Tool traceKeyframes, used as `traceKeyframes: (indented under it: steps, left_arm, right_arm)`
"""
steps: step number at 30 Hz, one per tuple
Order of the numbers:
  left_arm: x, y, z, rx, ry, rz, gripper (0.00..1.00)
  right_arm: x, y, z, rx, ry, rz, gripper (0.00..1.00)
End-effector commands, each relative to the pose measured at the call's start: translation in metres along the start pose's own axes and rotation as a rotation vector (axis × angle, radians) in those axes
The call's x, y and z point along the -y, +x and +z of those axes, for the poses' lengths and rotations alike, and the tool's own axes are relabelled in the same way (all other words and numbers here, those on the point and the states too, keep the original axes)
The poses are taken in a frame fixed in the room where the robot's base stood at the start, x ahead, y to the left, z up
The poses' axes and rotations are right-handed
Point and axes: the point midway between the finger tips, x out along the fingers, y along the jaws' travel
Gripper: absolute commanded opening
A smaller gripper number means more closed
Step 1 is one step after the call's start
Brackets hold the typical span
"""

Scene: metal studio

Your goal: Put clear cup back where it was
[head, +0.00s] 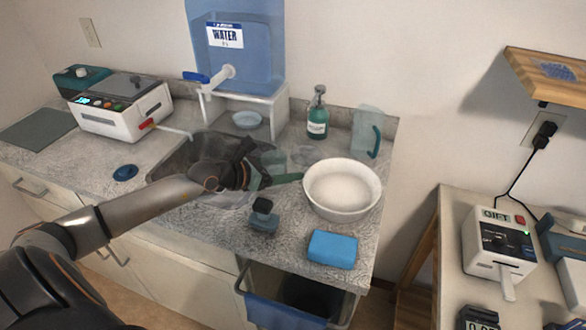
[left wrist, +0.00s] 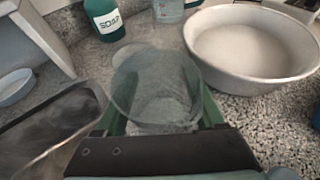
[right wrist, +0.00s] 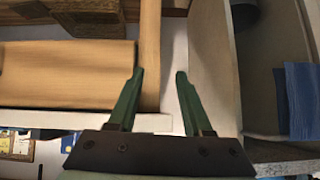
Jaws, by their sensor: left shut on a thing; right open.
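The clear cup (left wrist: 155,85) is see-through and sits between the green fingers of my left gripper (left wrist: 160,108), which is shut on it. In the head view my left gripper (head: 272,178) is over the right edge of the sink, just left of the white bowl (head: 342,207); the cup is faint there. I cannot tell whether the cup touches the counter. My right gripper (right wrist: 158,80) is open and empty, and shows only in the right wrist view, near a wooden post and shelf.
A soap bottle (head: 318,115) and a clear pitcher with a teal handle (head: 375,142) stand behind the bowl. A blue sponge (head: 333,249) lies at the counter's front right. The water tank (head: 238,50) stands at the back. The dark sink (head: 180,155) opens left of my gripper.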

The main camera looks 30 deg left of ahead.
Motion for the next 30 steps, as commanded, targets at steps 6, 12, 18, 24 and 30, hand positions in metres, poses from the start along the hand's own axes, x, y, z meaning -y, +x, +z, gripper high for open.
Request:
traceKeyframes:
  steps: [6,12,18,24,30]
  left_arm:
    - [-0.001,0.022,0.011,0.004,0.0,0.001,0.12]
    - [-0.001,0.029,-0.004,-0.001,0.0,0.001,0.12]
    - [0.0,0.029,-0.004,0.0,0.001,0.001,0.12]
    - [0.0,0.03,-0.008,0.001,0.0,0.001,0.12]
    - [0.0,0.03,-0.007,0.0,0.0,0.001,0.84]
  right_arm:
    - [0.0,-0.001,-0.001,0.0,0.0,0.0,0.5]
    - [0.0,0.001,0.001,0.0,0.0,0.0,0.5]
    - [0.0,0.001,0.001,0.0,0.0,0.0,0.5]
    - [0.0,0.003,0.004,0.0,0.0,0.0,0.5]
    - [0.0,0.003,0.003,0.001,0.0,0.0,0.5]
